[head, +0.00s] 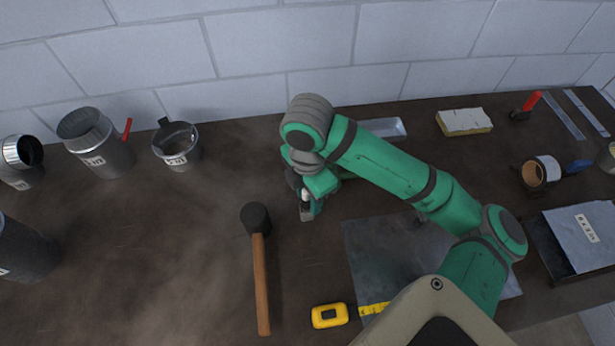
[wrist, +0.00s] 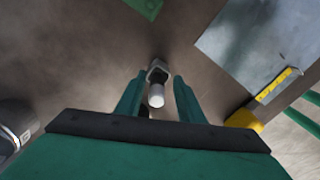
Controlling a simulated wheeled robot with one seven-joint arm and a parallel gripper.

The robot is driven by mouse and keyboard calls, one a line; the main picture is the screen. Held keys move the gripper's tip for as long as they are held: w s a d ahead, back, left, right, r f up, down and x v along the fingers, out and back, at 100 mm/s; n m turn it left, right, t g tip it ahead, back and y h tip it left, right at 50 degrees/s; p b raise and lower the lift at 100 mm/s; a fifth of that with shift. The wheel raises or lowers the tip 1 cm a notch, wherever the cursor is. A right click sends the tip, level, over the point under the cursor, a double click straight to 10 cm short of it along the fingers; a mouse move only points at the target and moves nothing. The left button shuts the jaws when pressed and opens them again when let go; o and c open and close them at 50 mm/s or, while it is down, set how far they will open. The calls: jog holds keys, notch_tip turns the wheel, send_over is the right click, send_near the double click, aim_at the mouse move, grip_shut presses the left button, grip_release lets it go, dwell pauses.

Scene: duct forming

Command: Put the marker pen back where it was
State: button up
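The marker pen (wrist: 156,95) shows as a pale, round-ended cylinder between my gripper's fingers in the wrist view. Its pale end points back toward the palm, and its far end is hidden. My gripper (wrist: 158,73) appears shut on the pen, with grey surfaces close around it at the fingertips. In the head view, my gripper (head: 309,208) points down over the dark bench, right of the mallet head, and the pen's pale end (head: 305,194) shows between the fingers. Whether the pen touches the bench cannot be told.
A mallet (head: 261,285) lies left of my gripper. A yellow tape measure (head: 329,316) and a metal sheet (head: 375,260) lie in front and to the right. A pale tray (head: 388,128) and a sponge-like block (head: 464,122) lie behind.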

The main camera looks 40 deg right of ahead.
notch_tip(320, 180, up, 11)
jog(key=shift+w+a+r, duration=0.1)
jog(key=shift+r, duration=0.05)
dwell(0.7)
